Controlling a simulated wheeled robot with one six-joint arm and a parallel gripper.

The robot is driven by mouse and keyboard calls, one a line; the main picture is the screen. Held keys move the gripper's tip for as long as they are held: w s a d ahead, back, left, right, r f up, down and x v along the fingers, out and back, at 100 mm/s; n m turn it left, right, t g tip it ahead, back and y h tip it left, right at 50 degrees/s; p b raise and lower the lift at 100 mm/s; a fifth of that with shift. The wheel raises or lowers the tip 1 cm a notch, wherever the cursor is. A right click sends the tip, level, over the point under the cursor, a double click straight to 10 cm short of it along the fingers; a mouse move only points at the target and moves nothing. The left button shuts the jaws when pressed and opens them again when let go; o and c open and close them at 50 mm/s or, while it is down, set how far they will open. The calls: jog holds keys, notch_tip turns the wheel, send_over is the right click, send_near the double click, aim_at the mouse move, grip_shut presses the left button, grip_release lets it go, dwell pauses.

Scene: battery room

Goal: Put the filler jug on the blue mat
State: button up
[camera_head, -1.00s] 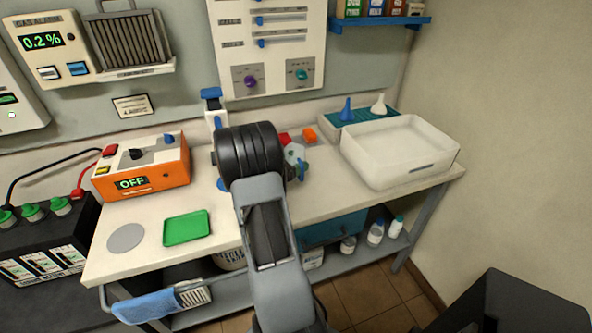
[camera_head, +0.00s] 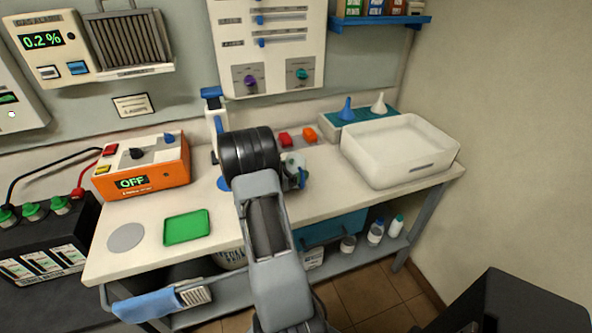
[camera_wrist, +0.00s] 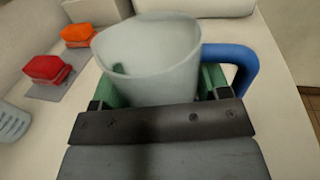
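The filler jug (camera_wrist: 150,60) is pale and translucent with a blue handle (camera_wrist: 240,65) on its right in the wrist view. It stands between the green fingers of my gripper (camera_wrist: 165,90), with no clear gap on either side, so the gripper looks shut on it. In the head view the jug (camera_head: 294,163) shows partly behind my dark wrist, over the bench; whether its base touches the bench is hidden. A blue round patch (camera_head: 223,184) lies left of my wrist by a white stand; I cannot tell whether it is the mat or the stand's foot.
A red block (camera_head: 285,139) and an orange block (camera_head: 310,135) lie behind the jug. A white basin (camera_head: 400,165) is to the right. A green tray (camera_head: 187,227), a grey disc (camera_head: 126,237) and an orange charger (camera_head: 145,178) are to the left. The blue-topped stand (camera_head: 212,105) rises behind my wrist.

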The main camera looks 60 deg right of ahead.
jog(key=o, duration=0.4)
